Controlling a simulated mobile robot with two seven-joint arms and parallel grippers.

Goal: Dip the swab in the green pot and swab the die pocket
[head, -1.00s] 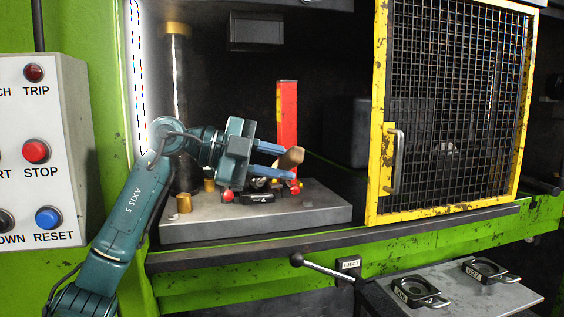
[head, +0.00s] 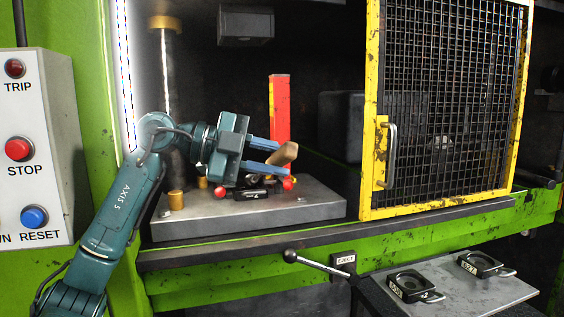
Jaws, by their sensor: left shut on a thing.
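My left gripper (head: 281,158) is inside the press opening, above the grey bolster plate (head: 310,206). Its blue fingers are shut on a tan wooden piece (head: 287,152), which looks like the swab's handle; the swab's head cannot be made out. Below the fingers, a dark die block (head: 262,193) with red knobs sits on the plate. The die pocket cannot be made out behind the gripper and clutter. I see no green pot. My right gripper is not in view.
A red post (head: 280,105) stands behind the gripper. A yellow mesh guard door (head: 445,110) is at the right. A lever (head: 318,263) juts out below the sill. A side table (head: 450,293) carries two dark handled pieces. A button panel (head: 36,150) is at the left.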

